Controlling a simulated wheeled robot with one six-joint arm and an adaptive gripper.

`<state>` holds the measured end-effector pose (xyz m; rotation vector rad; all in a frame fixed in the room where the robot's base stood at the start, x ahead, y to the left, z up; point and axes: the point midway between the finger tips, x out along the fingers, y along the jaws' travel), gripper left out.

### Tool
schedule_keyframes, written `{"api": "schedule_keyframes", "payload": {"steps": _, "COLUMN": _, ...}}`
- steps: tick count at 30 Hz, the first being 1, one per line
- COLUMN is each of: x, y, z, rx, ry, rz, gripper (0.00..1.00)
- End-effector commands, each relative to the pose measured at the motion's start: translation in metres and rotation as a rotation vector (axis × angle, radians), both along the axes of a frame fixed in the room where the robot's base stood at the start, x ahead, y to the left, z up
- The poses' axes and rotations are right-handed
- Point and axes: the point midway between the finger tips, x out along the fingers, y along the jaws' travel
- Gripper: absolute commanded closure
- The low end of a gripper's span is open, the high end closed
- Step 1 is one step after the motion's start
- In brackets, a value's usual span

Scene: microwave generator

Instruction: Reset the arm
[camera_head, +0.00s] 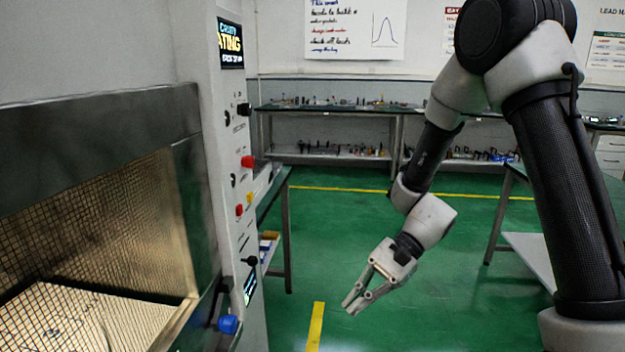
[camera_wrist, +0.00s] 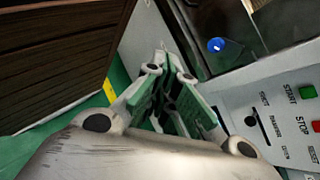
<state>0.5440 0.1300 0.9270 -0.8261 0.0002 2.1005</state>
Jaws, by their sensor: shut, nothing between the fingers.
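My arm comes in from the right in the head view and bends down over open floor. My gripper (camera_head: 355,304) points down and left at its end, shut and empty. It is right of the microwave generator (camera_head: 225,170) and apart from it. The wrist view shows the gripper fingers (camera_wrist: 170,95) with nothing between them. A control panel (camera_wrist: 265,110) with a green START button (camera_wrist: 307,92) and a red STOP button (camera_wrist: 318,127) lies to their right. A blue knob (camera_wrist: 216,45) shows beyond.
The generator's mesh-fronted chamber (camera_head: 100,230) and blue knob (camera_head: 228,324) are at left. A table (camera_head: 515,250) stands at right, benches (camera_head: 330,110) at the back. The green floor (camera_head: 390,235) between is clear. A brown slatted surface (camera_wrist: 60,55) fills the wrist view's upper left.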

Motion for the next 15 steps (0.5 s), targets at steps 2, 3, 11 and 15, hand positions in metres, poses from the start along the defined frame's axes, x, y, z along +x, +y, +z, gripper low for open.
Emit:
{"api": "schedule_keyframes", "payload": {"steps": 2, "x": -0.013, "y": -0.039, "z": 0.016, "rx": -0.069, "ry": -0.127, "rz": 0.122, "gripper": 1.0}}
{"api": "schedule_keyframes", "payload": {"steps": 3, "x": -0.019, "y": -0.06, "z": 0.024, "rx": -0.109, "ry": -0.195, "rz": 0.187, "gripper": 1.0}}
{"api": "schedule_keyframes", "payload": {"steps": 11, "x": -0.038, "y": -0.186, "z": 0.083, "rx": -0.385, "ry": -0.61, "rz": 0.517, "gripper": 1.0}}
{"api": "schedule_keyframes", "payload": {"steps": 15, "x": -0.048, "y": -0.235, "z": 0.12, "rx": -0.544, "ry": -0.799, "rz": 0.61, "gripper": 1.0}}
